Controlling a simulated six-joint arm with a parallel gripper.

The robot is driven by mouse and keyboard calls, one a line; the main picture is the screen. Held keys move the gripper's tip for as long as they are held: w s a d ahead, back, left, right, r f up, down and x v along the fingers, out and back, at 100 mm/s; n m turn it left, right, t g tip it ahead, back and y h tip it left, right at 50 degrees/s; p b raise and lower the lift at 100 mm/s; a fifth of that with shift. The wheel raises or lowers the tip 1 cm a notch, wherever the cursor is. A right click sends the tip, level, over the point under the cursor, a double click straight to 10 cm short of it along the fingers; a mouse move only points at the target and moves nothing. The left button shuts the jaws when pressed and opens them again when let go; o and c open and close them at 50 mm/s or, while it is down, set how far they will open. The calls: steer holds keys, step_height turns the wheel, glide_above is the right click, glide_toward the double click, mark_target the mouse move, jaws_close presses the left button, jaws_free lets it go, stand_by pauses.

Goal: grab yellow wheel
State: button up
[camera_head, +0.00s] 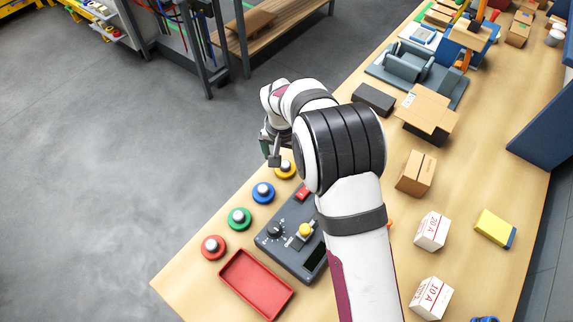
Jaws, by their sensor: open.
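The yellow wheel (286,171), a yellow disc with a pale metal hub, lies on the wooden table near its left edge, at the far end of a row of similar wheels. My gripper (273,153) is open, above the table edge just up and left of the yellow wheel. A fingertip partly covers the wheel's upper left side in this view. I see no wheel held between the fingers, and cannot tell whether they touch the wheel.
Blue (263,193), green (239,218) and red (213,247) wheels line the edge. Beside them stand a grey device (276,248) with a yellow knob (305,230) and a red tray (233,284). Cardboard boxes (416,173) and white boxes (432,231) stand to the right.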

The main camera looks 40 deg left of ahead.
mark_target(285, 164)
step_height(285, 164, down, 4)
steer(key=shift+w+f, duration=0.1)
steer(key=shift+w, duration=0.05)
steer(key=c, duration=1.4)
